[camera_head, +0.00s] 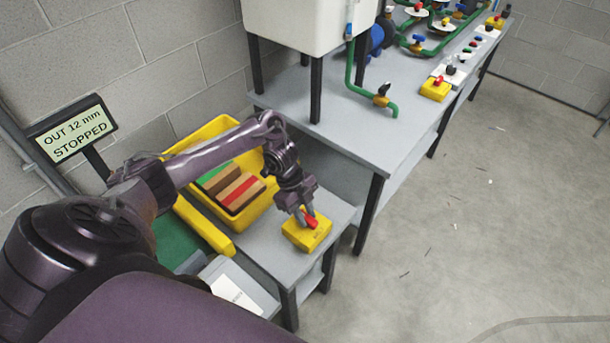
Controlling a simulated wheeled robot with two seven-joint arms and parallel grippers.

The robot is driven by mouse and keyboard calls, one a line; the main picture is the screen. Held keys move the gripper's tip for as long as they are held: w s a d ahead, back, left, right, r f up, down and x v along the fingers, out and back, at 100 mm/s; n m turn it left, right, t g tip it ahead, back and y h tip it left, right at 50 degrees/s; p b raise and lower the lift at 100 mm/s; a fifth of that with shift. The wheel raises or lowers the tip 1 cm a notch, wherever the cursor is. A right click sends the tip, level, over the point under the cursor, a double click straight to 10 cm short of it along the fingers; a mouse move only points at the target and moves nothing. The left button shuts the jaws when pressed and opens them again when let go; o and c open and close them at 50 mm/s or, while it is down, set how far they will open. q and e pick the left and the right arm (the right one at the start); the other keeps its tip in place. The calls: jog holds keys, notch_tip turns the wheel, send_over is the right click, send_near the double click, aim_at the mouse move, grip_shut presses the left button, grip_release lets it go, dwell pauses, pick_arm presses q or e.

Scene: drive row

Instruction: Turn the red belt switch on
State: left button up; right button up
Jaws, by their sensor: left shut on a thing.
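The red belt switch (311,221) is a small red lever on a yellow box (299,237). The box sits at the front right corner of the low grey table. My left gripper (305,218) reaches down from above and is shut on the red lever, with its fingers hiding part of it. A sign on the left (72,132) reads "OUT 12 mm STOPPED". My right gripper is not in view.
A yellow bin (225,133) with several coloured blocks stands behind my left arm. A green belt surface (176,240) lies left of the low table. A taller grey bench (345,140) with green pipes and another yellow switch box (436,88) runs to the back right.

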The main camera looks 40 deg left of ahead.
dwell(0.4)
pick_arm(q)
jog(key=o, duration=1)
jog(key=shift+r, duration=0.1)
jog(key=shift+a+r, duration=0.25)
jog(key=shift+r, duration=0.1)
jog(key=v, duration=0.7)
jog(key=shift+d+p, duration=0.1)
jog(key=shift+p, duration=0.25)
jog(key=shift+f, duration=0.1)
